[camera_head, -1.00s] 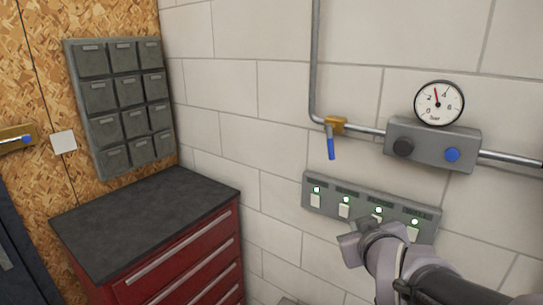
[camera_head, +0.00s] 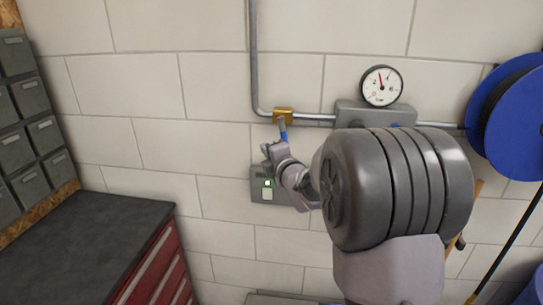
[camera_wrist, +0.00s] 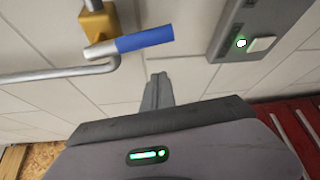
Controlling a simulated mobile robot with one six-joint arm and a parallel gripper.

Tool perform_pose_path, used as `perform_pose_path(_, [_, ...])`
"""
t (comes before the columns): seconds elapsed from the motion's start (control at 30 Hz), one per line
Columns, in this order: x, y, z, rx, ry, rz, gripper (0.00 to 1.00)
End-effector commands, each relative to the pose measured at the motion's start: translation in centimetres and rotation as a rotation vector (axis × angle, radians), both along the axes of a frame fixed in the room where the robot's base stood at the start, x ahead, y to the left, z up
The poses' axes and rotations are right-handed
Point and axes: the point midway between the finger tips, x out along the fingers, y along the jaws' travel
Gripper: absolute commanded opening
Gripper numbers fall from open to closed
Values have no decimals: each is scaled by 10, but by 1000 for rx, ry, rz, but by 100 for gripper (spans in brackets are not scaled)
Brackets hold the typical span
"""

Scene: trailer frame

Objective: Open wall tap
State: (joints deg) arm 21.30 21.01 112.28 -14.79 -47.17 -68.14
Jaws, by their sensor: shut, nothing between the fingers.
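The wall tap has a brass body (camera_head: 284,115) on a grey pipe and a blue lever handle (camera_head: 283,131) that hangs down. In the wrist view the brass body (camera_wrist: 98,25) is at upper left, with the blue handle (camera_wrist: 145,39) reaching right from it. My gripper (camera_wrist: 158,78) is shut and empty, its fingertips a little below the handle in that picture with wall showing between them. In the head view my gripper (camera_head: 273,150) is at the lower end of the handle and partly hides it; contact cannot be told there.
A pressure gauge (camera_head: 382,86) on a grey box is to the right. A blue hose reel (camera_head: 525,115) hangs far right. A dark-topped red cabinet (camera_head: 90,235) stands left.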

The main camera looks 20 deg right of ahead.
Motion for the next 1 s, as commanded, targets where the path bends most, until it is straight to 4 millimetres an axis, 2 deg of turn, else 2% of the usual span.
perform_pose_path(0.03, [5,-3,0,0,1,-1,0])
perform_pose_path(0.13, [-4,-21,5,0,0,-4,0])
perform_pose_path(0.3, [-10,-34,8,1,0,-1,0])
perform_pose_path(1.0, [-14,-40,8,-44,31,-2,0])
